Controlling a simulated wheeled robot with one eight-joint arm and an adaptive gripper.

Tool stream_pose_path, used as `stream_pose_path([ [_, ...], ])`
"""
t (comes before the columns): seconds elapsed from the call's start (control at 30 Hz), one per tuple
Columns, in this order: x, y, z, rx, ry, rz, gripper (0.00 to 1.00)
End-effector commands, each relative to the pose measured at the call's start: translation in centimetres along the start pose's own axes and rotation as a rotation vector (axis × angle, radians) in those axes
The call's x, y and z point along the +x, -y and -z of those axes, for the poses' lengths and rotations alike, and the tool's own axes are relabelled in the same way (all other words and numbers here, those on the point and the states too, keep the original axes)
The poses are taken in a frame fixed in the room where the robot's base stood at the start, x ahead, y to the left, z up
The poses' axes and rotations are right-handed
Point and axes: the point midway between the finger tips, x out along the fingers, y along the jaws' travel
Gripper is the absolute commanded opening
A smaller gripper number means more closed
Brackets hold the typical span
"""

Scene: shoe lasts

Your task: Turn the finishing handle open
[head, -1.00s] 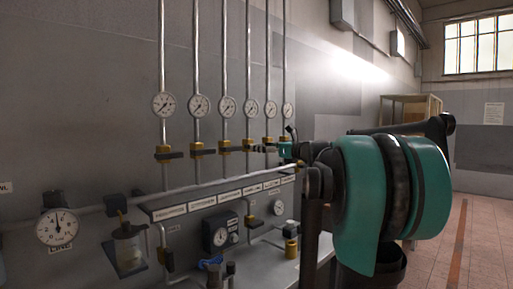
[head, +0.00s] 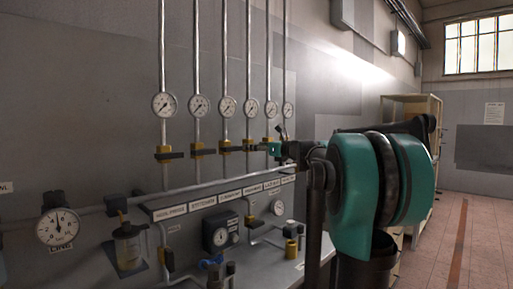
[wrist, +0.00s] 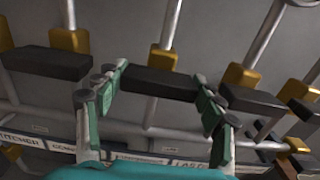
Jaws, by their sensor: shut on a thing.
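In the wrist view a black lever handle (wrist: 158,83) lies across the picture below its brass valve (wrist: 162,57). My gripper (wrist: 163,92) has one green finger at each end of this handle and is shut on it. The handle looks roughly crosswise to its pipe. In the head view my gripper (head: 274,149) is at the right part of the valve row, its fingers partly hidden by my arm. A strip of labels (head: 217,199) runs below the valves. I cannot read which label belongs to the held handle.
Neighbouring black handles (wrist: 45,62) and (wrist: 255,100) sit close on both sides. Round gauges (head: 199,104) are above the valves. A horizontal pipe (head: 215,183) runs below them. A line gauge (head: 58,227) and filter bowl (head: 128,247) are at the lower left.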

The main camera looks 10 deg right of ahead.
Motion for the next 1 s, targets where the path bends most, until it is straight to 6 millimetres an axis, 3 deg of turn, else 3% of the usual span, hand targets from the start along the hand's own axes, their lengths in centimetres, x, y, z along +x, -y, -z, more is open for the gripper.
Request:
stream_pose_path([
  [0.1, 0.0, -0.01, 0.0, 0.0, 0.0, 0.0, 0.4],
  [0.47, -0.01, -0.02, 0.0, -0.062, 0.0, 0.0, 0.39],
  [1.0, -0.01, -0.1, 0.02, -0.507, 0.0, 0.0, 0.39],
])
